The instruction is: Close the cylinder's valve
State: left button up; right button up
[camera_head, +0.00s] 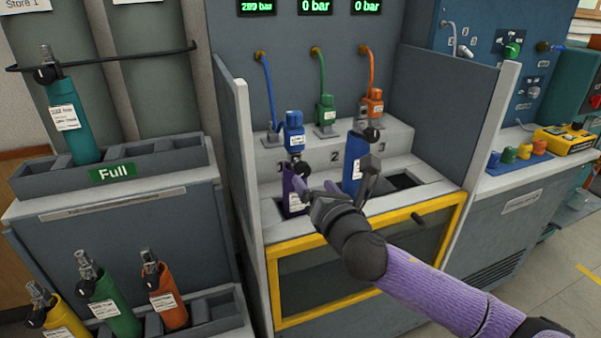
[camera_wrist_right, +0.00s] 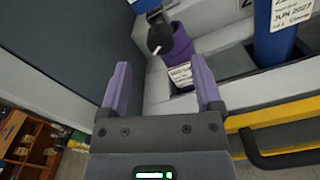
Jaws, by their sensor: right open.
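A purple cylinder (camera_head: 292,190) stands in bench slot 1, with a blue connector (camera_head: 294,132) at its top. Its black valve knob (camera_head: 301,168) faces the front. My right gripper (camera_head: 315,184) is open just in front of the cylinder, apart from the knob as far as I can see. In the right wrist view the purple cylinder (camera_wrist_right: 180,46) and the black knob (camera_wrist_right: 160,37) lie beyond the open fingers (camera_wrist_right: 161,68), with nothing between them. The gripper partly hides the cylinder in the head view. My left gripper is not in view.
A blue cylinder (camera_head: 356,152) stands close by in slot 2. Green (camera_head: 325,110) and orange (camera_head: 374,103) connectors hang behind. The first display (camera_head: 256,7) seems to read 289 bar, the others 0. A yellow-framed door (camera_head: 350,262) is below; side panels flank the bay. Racks with cylinders stand left.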

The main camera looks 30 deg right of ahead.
aim_at(304, 172)
jog(key=x, duration=0.1)
jog(key=b+x, duration=0.1)
jog(key=x, duration=0.3)
jog(key=shift+f, duration=0.25)
jog(key=shift+w+d+r+b, duration=0.15)
jog(key=shift+w+b, duration=0.2)
jog(key=shift+w, duration=0.25)
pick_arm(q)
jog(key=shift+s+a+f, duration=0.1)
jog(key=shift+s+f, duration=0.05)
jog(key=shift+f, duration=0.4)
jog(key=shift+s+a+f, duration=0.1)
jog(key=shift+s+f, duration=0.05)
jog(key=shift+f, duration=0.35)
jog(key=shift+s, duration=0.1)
pick_arm(e)
jog(key=c, duration=0.5)
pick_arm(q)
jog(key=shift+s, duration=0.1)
pick_arm(e)
grip_shut()
